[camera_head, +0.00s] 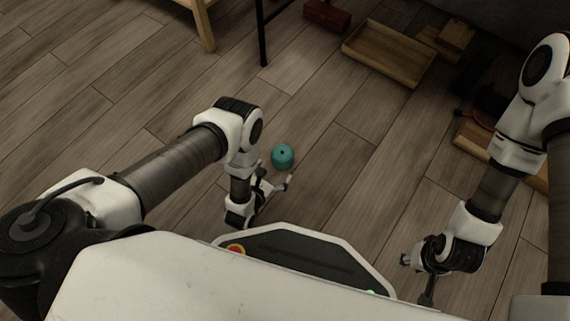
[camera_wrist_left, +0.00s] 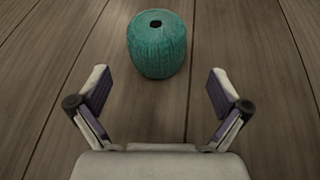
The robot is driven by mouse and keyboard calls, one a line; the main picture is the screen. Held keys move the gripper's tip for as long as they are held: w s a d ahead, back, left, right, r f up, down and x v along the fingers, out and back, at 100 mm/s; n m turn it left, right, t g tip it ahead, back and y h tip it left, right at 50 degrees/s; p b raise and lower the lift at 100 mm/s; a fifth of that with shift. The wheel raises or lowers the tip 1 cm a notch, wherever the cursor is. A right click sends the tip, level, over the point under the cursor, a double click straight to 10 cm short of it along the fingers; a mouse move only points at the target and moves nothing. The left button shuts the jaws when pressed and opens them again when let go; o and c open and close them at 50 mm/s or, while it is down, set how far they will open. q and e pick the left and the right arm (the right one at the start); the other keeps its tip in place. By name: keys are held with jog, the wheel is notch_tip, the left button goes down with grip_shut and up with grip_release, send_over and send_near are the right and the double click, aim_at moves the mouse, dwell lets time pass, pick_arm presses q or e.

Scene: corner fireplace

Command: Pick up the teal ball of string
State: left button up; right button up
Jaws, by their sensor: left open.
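The teal ball of string (camera_head: 282,156) stands on the wooden floor, just beyond my left gripper (camera_head: 274,188) in the head view. In the left wrist view the ball of string (camera_wrist_left: 157,45) is a ribbed teal cylinder with rounded edges and a dark hole in its top. My left gripper (camera_wrist_left: 156,92) is open and empty, its two fingers spread wide. The ball is ahead of the fingertips, roughly midway between them, and not touched. My right gripper (camera_head: 416,272) is at the lower right of the head view, away from the ball; its jaws are too small to judge.
A wooden tray (camera_head: 388,54) and a dark red box (camera_head: 327,15) lie on the floor at the back. A thin black leg (camera_head: 262,35) and a wooden furniture leg (camera_head: 203,28) stand at the top. The floor around the ball is clear.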

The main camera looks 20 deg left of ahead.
aim_at(282, 157)
pick_arm(q)
jog(key=b+x, duration=0.4)
jog(key=x, duration=0.3)
jog(key=shift+a+b, duration=0.15)
jog(key=shift+b, duration=0.25)
jog(key=shift+w, duration=0.3)
jog(key=shift+r, duration=0.15)
jog(key=c, duration=1.2)
